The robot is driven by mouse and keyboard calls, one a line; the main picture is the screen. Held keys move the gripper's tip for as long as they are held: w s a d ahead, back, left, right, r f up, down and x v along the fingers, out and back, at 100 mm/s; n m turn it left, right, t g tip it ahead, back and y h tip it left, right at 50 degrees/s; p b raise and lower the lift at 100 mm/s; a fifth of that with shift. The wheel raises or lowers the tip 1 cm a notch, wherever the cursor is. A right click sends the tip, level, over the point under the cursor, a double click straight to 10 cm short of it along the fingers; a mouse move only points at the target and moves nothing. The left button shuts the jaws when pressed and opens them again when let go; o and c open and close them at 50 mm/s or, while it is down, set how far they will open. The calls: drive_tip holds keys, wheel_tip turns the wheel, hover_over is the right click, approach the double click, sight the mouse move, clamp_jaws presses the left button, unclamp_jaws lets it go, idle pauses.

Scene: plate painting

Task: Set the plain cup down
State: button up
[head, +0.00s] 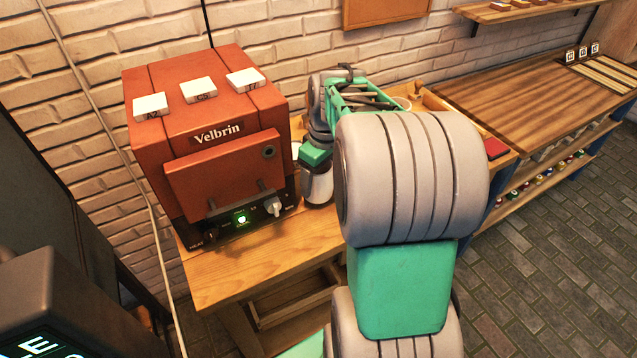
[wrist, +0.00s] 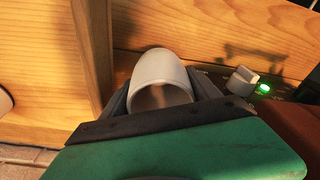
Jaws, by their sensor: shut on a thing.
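In the wrist view my gripper (wrist: 160,93) is shut on a plain white cup (wrist: 160,68), with one dark finger on each side of it. The cup's rounded side and part of its open mouth show, and its mouth is turned towards the bottom of the picture. Pale wood lies behind it. I cannot tell whether the cup touches the wood. In the head view my wrist is beside the right side of the kiln, over the wooden bench (head: 232,277). My fingers and the cup cannot be made out clearly there.
The red-brown Velbrin kiln (head: 220,165) stands left of my wrist, with white labelled tiles (head: 198,90) on top. Its knob (wrist: 243,80) and green light are close by in the wrist view. An upright board (wrist: 91,45) stands left of the cup. A wooden counter (head: 540,85) extends right.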

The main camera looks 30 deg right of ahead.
drive_tip(key=shift+s+f, duration=0.1)
drive_tip(key=shift+f, duration=1.05)
drive_tip(key=shift+f, duration=0.1)
drive_tip(key=o, duration=1.4)
